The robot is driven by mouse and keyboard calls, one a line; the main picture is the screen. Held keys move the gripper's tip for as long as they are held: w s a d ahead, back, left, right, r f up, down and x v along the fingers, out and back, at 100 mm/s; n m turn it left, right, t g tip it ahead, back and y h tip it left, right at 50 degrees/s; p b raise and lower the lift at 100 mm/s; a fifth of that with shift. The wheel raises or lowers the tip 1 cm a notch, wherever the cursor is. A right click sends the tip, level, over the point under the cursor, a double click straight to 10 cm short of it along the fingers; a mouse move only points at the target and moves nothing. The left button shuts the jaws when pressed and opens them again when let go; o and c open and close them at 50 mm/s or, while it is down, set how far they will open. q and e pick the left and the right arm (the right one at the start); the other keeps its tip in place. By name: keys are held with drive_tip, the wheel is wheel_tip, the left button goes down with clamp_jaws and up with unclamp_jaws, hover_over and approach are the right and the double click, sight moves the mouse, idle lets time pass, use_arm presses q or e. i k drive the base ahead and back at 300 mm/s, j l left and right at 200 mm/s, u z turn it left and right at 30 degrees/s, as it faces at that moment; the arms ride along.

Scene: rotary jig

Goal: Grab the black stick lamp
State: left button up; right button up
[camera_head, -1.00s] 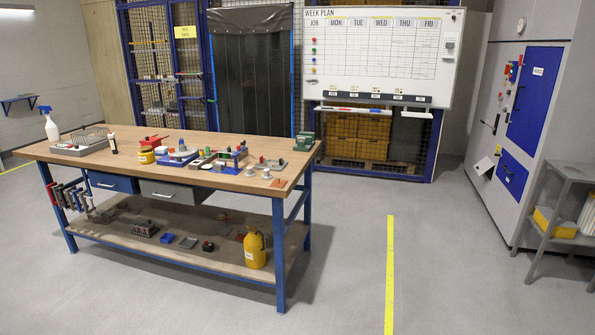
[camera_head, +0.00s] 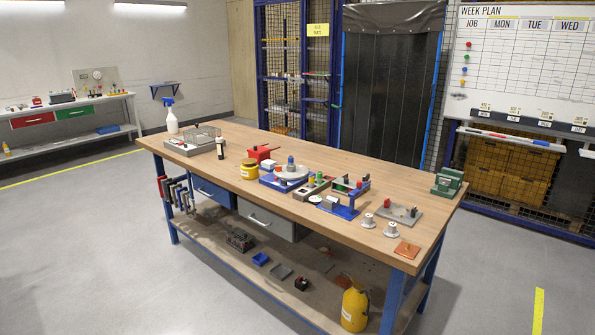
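A small upright black stick with a pale end (camera_head: 221,148) stands on the workbench top (camera_head: 330,158), toward its left part. It looks like the black stick lamp, but it is too small to be sure. It stands just right of a grey tray with a wire basket (camera_head: 196,140) and left of a yellow tin (camera_head: 249,169). Neither of my grippers is in view.
A white spray bottle (camera_head: 171,117) stands at the bench's far left. A blue-and-grey rotary jig (camera_head: 290,175) and several small fixtures fill the bench's middle and right. A yellow jug (camera_head: 354,307) is on the lower shelf. Floor (camera_head: 90,240) left of the bench is clear.

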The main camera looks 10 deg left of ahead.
sight(219, 140)
drive_tip(key=i+j+u, duration=0.15)
drive_tip(key=i+j, duration=0.3)
drive_tip(key=i+j+u, duration=0.15)
drive_tip(key=i+j, duration=0.25)
drive_tip(key=i, duration=0.15)
drive_tip(key=i+j, duration=0.5)
drive_tip(key=j, duration=0.15)
